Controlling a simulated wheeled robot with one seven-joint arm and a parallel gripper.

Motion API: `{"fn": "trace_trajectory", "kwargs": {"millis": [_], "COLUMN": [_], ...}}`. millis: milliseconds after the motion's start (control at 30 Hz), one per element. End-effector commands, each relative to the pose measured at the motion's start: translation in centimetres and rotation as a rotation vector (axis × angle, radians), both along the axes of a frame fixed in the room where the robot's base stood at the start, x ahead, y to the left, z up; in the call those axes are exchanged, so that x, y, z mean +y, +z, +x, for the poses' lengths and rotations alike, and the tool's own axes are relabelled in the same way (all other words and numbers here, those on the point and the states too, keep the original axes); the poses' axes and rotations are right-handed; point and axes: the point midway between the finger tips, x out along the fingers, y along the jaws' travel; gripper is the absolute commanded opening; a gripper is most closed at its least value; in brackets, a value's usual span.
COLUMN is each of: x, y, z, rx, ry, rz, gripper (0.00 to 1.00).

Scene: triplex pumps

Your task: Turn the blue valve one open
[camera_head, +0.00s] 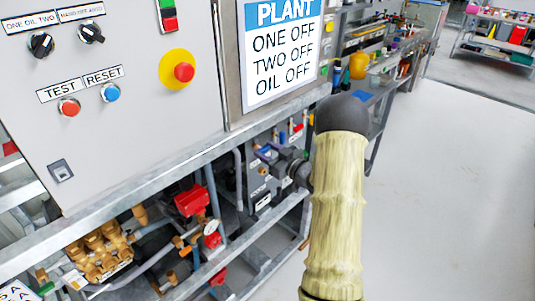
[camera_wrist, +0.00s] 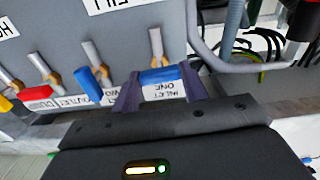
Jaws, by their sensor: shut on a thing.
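In the wrist view, the blue valve handle marked INLET ONE (camera_wrist: 162,75) lies crosswise between the two dark fingers of my gripper (camera_wrist: 158,90). The fingers are shut on its two ends. A brass stem and a grey pipe rise above it, and its label shows just below, partly covered by the gripper. A second blue handle (camera_wrist: 90,86) hangs tilted to the left, apart from the fingers. In the head view, my gripper (camera_head: 266,156) reaches left into the valve panel under the cabinet, and the held handle is too small to make out clearly.
A red handle (camera_wrist: 37,94) and a yellow one sit farther left in the wrist view. Cables (camera_wrist: 245,55) hang at right. In the head view, the grey control cabinet (camera_head: 130,130) and frame rails stand over the valves. Open floor (camera_head: 440,180) lies to the right.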

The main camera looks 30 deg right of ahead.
Motion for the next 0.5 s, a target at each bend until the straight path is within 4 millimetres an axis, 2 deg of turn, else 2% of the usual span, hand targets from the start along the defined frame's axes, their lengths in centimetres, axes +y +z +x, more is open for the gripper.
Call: {"fn": "trace_trajectory", "kwargs": {"millis": [500], "x": [0.01], "y": [-0.62], "z": [0.01], "rx": [-0.138], "ry": [-0.002], "rz": [-0.375], "gripper": [0.21]}}
